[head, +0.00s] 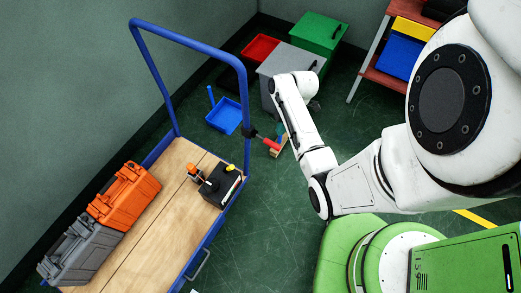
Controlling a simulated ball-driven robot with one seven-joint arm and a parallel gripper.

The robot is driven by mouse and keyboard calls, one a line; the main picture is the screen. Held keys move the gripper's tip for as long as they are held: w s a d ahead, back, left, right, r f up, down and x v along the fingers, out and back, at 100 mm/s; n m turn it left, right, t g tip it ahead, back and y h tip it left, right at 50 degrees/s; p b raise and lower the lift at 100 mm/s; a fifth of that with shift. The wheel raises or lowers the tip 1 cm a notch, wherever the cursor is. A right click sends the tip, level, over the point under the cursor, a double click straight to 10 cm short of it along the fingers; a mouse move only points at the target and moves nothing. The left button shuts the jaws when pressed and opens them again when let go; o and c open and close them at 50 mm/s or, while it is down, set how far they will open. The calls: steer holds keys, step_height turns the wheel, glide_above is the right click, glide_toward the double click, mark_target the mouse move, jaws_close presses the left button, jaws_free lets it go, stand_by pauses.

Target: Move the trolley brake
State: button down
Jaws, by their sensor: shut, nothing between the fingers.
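The trolley (150,225) has a wooden deck and a blue tubular frame, and stands at the left. A red lever with a black clamp (268,142), seemingly the brake, sticks out to the right from the blue upright near the deck's far right corner. My arm reaches up the picture to the right of the lever and bends over at its wrist. My gripper (315,104) shows only as a small dark part below the wrist, apart from the lever; it is shut and empty. Its fingertips are mostly hidden.
An orange case (124,195), a grey case (82,250) and a black tool holder (221,184) stand on the deck. A blue dustpan (224,116), a grey bin (288,62), a green bin (319,33) and a rack (382,80) stand behind.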

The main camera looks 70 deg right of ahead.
mark_target(272, 145)
stand_by(0.4)
steer(key=b+x, duration=0.7)
stand_by(0.5)
steer(key=shift+f+b, duration=0.6)
steer(key=shift+f, duration=0.3)
steer(key=shift+s+d+r+p, duration=0.15)
steer(key=shift+r+p, duration=0.15)
steer(key=shift+p, duration=0.05)
steer(key=shift+s+d+r+p, duration=0.15)
steer(key=shift+s+d+p, duration=0.1)
steer(key=shift+s+d, duration=0.2)
steer(key=shift+s+d+r+p, duration=0.25)
steer(key=shift+s+d, duration=0.15)
steer(key=shift+s, duration=0.15)
